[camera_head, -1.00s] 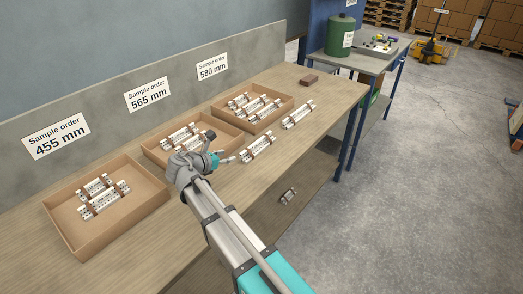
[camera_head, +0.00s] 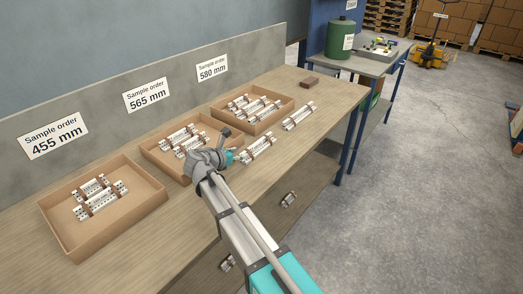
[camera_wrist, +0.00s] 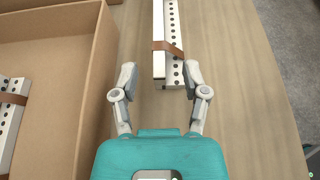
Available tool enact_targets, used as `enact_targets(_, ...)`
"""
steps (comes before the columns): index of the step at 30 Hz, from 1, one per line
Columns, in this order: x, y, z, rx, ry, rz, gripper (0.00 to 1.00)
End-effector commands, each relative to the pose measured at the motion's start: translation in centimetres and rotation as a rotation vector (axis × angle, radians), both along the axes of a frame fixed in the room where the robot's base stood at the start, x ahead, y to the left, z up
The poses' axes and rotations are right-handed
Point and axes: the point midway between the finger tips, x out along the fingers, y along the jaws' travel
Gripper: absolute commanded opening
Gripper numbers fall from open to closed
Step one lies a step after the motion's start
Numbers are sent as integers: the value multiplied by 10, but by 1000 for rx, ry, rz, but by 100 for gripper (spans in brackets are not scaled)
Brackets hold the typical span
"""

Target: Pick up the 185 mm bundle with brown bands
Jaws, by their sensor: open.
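Two white perforated bundles lie loose on the bench: a nearer one (camera_head: 258,149) just right of my gripper (camera_head: 231,146) and a farther one (camera_head: 299,116). The wrist view shows a bundle (camera_wrist: 173,30) with a brown band, running lengthwise away from me. My gripper, also in the wrist view (camera_wrist: 160,77), is open and empty. Its fingertips stand to either side of the bundle's near end, with gaps showing. The bundle's far end is cut off there. No length is marked on the bundles, and I cannot tell their height gap to the fingers.
Three cardboard boxes hold bundles: near left (camera_head: 62,223), middle (camera_head: 156,152) and far (camera_head: 250,129). Signs read 455 mm, 565 mm and 580 mm. A box wall (camera_wrist: 98,80) stands close left of my gripper. A brown block (camera_head: 309,82) lies at the bench's far end.

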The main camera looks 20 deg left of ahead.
Motion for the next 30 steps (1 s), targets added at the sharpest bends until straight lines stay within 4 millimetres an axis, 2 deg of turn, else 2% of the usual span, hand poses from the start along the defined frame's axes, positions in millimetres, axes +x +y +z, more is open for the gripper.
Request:
enact_targets(13, 38, -15, -20, 1, 0, 0, 58)
enact_targets(30, 42, -18, -20, 0, 0, -1, 58)
